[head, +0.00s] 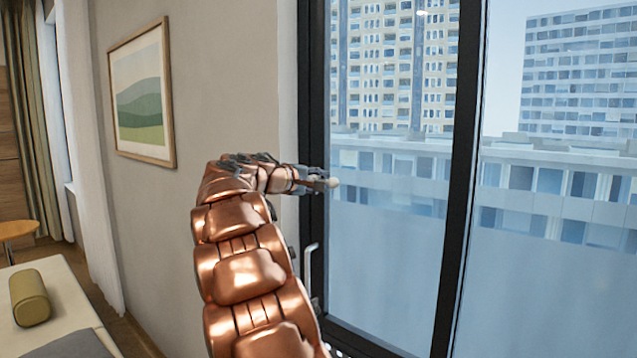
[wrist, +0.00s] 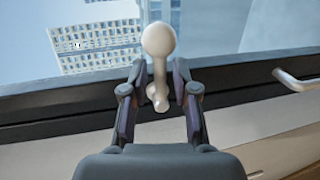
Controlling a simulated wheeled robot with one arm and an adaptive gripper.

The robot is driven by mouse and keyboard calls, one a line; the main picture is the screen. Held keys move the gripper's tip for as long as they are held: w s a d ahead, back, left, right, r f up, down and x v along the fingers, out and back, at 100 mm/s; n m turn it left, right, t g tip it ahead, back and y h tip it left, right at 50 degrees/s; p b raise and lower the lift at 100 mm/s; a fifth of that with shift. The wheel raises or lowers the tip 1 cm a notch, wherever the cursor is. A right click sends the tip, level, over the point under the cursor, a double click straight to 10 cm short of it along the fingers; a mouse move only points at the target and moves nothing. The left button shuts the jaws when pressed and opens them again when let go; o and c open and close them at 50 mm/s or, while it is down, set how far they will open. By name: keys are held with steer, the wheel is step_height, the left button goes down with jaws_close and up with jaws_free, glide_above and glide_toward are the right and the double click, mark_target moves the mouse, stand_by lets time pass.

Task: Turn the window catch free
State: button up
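The window catch (wrist: 158,42) is a pale lever with a round knob, mounted on the dark window frame. In the wrist view its knob and stem lie between my gripper's two fingers (wrist: 159,82). A narrow gap shows on each side of the stem, so the fingers are open around it and not visibly pressing on it. In the head view my gripper (head: 316,178) is at the dark frame's left upright, with the catch's pale knob (head: 334,182) just past the fingertips. The catch's base is mostly hidden there by my gripper.
A pale bar handle (head: 309,268) is on the window frame below my gripper; a similar handle shows in the wrist view (wrist: 298,80). A framed picture (head: 142,95) hangs on the wall to the left. A bed with a green bolster (head: 29,298) stands at lower left.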

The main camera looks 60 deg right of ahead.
steer(key=shift+o, duration=0.3)
steer(key=v, duration=1.2)
steer(key=shift+s+f, duration=0.1)
steer(key=shift+s, duration=0.05)
steer(key=s+a+f+t+y, duration=0.1)
steer(key=s+a+f+y, duration=0.2)
steer(key=a+f, duration=0.35)
steer(key=s+a+f+y, duration=0.25)
steer(key=a+f, duration=0.25)
steer(key=f, duration=0.3)
steer(key=s+a+f+y, duration=0.3)
steer(key=s+a+f, duration=0.4)
steer(key=a, duration=0.3)
steer(key=s+a+f+y, duration=0.3)
steer(key=s+a+f, duration=0.4)
steer(key=a, duration=0.4)
steer(key=s+a+f+n+y, duration=0.1)
steer(key=s+a+f+y, duration=0.3)
steer(key=s+a+f, duration=0.3)
steer(key=a+f, duration=0.1)
steer(key=a, duration=0.2)
steer(key=shift+s+a+g, duration=0.3)
steer(key=shift+a+g, duration=0.1)
steer(key=shift+d, duration=0.2)
